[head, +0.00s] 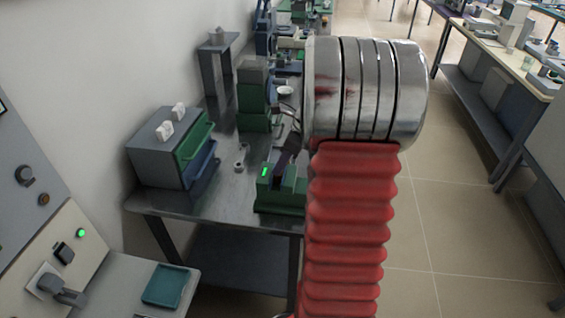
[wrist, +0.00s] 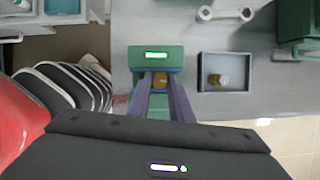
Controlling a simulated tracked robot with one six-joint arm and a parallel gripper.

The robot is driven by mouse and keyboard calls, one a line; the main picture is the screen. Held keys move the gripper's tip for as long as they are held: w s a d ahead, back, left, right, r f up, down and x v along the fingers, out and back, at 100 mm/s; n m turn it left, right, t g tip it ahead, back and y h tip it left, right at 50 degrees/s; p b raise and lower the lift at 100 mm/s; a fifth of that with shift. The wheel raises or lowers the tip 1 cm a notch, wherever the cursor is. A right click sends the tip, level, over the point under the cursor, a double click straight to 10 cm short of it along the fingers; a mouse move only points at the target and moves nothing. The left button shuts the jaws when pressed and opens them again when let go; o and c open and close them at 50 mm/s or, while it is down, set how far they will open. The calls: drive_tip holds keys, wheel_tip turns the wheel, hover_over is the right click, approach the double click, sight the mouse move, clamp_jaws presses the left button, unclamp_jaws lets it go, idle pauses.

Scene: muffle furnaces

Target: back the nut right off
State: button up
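A brass-coloured nut (wrist: 160,78) sits at the front of a green fixture (wrist: 155,56) with a lit green display, in the wrist view. The two grey-purple fingers of my gripper (wrist: 160,82) reach to the fixture, one on each side of the nut. The gap between them looks about as wide as the nut, but I cannot tell whether they touch it. The nut's thread is hidden. In the head view the green fixture (head: 280,197) stands near the bench's front right corner, with my dark gripper (head: 287,152) over it; the nut is not visible there.
A grey cabinet with green and blue drawers (head: 165,150) stands left on the bench. Green equipment (head: 253,95) stands farther back.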

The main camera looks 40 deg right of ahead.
clamp_jaws()
drive_tip(key=shift+d, duration=0.25)
drive_tip(key=shift+a, duration=0.1)
